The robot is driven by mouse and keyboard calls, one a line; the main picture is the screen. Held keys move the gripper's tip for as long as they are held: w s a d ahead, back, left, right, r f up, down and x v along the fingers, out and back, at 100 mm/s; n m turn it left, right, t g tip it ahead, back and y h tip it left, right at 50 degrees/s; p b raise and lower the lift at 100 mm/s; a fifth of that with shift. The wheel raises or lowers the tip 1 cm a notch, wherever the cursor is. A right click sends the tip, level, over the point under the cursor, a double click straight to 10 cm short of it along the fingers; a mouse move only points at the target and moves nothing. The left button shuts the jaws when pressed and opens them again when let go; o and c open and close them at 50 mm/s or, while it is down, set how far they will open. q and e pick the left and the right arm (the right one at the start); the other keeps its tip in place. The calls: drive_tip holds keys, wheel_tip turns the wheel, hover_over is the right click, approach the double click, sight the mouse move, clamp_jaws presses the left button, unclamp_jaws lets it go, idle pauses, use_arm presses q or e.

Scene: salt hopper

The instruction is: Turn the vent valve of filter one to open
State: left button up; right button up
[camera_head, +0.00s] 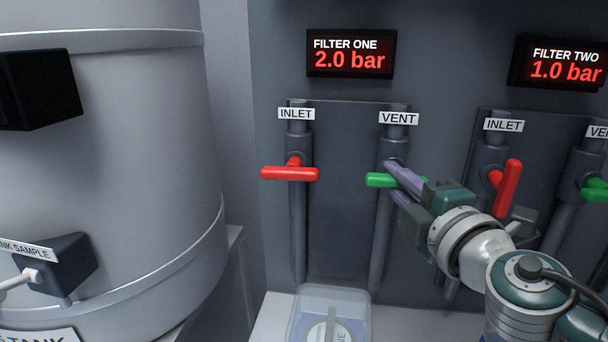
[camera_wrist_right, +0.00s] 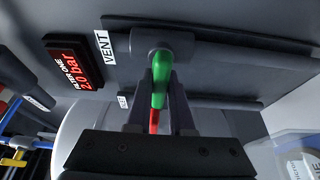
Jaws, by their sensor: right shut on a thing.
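The vent valve of filter one has a green handle (camera_head: 380,180) that lies crosswise, level, on its grey vertical pipe (camera_head: 381,240), below the VENT label (camera_head: 398,118). My right gripper (camera_head: 395,182) reaches in from the right, its purple-grey fingers at the handle. In the right wrist view the green handle (camera_wrist_right: 161,78) stands between the two fingers of the right gripper (camera_wrist_right: 160,112), which are shut on it. The fingers and hand hide part of the handle in the head view. The filter one display (camera_head: 351,53) reads 2.0 bar. My left gripper is not in view.
The red inlet handle (camera_head: 290,173) of filter one lies crosswise to the left. Filter two's red inlet handle (camera_head: 507,187) stands close to my right wrist. A clear container (camera_head: 330,298) sits below on a light ledge. A large grey tank (camera_head: 120,150) fills the left.

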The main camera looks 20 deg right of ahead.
clamp_jaws()
drive_tip(key=shift+r+n+p, duration=0.2)
drive_tip(key=shift+n+p, duration=0.3)
drive_tip(key=shift+p, duration=0.4)
drive_tip(key=n+g+p, duration=0.1)
drive_tip(key=n+p, duration=0.2)
drive_tip(key=p, duration=0.1)
drive_tip(key=n+g+h+p, duration=0.1)
drive_tip(key=n+g+p, duration=0.1)
drive_tip(key=p, duration=0.3)
drive_tip(key=shift+r+n, duration=0.15)
drive_tip(key=shift+n, duration=0.35)
drive_tip(key=shift+n+g+p, duration=0.5)
drive_tip(key=shift+n+p, duration=0.2)
drive_tip(key=shift+p, duration=0.1)
drive_tip(key=shift+n+g+h+p, duration=0.6)
drive_tip(key=shift+n+h+p, duration=0.3)
drive_tip(key=shift+n+p, duration=0.25)
drive_tip(key=shift+f+n+g+h, duration=0.25)
drive_tip(key=shift+n+g+h, duration=0.2)
drive_tip(key=shift+n, duration=0.5)
drive_tip(key=shift+n+h+p, duration=0.25)
drive_tip(key=shift+n+p, duration=0.05)
